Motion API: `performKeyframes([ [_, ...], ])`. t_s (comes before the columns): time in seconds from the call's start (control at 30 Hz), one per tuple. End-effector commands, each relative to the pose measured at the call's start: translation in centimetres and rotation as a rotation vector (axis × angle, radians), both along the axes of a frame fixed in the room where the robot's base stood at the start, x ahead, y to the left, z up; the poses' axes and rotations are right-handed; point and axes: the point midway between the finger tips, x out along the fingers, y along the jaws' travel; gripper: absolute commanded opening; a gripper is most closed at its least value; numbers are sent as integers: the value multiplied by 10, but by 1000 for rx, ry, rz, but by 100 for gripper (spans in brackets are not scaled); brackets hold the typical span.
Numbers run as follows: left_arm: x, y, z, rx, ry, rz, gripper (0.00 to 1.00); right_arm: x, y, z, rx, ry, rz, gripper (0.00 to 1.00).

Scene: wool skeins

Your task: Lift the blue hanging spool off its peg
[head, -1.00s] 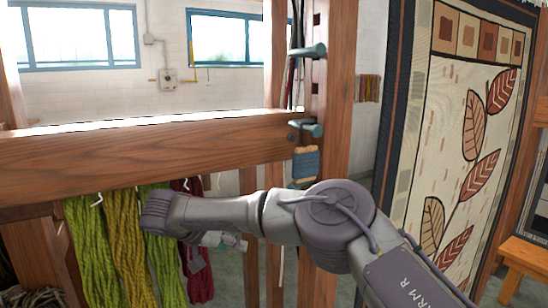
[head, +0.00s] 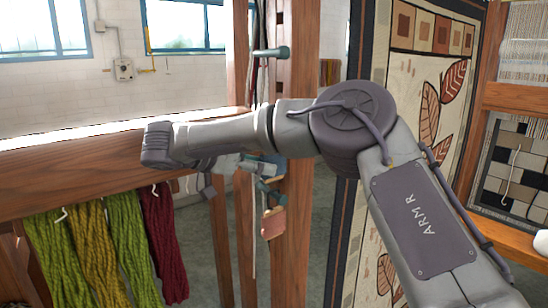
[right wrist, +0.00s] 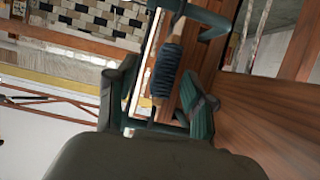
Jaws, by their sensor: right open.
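In the right wrist view a dark blue spool (right wrist: 166,72) of wound yarn hangs by a wooden post, below a teal peg (right wrist: 203,20). My right gripper (right wrist: 157,88) is open, with one finger on each side of the spool's lower part. I cannot tell whether either finger touches it. In the head view my right gripper (head: 252,164) is in front of the post, partly hidden by my own arm. The spool is mostly or wholly hidden there. My left gripper is not in view.
The wooden post (head: 294,235) carries another peg (head: 272,52) above and a pinkish spool (head: 273,222) below. A thick beam (head: 70,176) runs left, with green, yellow and dark red skeins (head: 98,250) hanging under it. A patterned rug (head: 432,50) hangs at right.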

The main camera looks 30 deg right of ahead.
Motion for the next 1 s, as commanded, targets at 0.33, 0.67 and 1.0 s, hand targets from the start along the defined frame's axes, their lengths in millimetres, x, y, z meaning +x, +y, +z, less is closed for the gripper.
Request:
performKeyframes([
  [0.33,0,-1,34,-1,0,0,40,8,-31,-11,4,6,-1,52],
  [0.67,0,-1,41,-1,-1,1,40,11,-50,-23,1,0,2,52],
  [1.0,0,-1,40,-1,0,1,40,11,-49,-23,0,1,1,14],
])
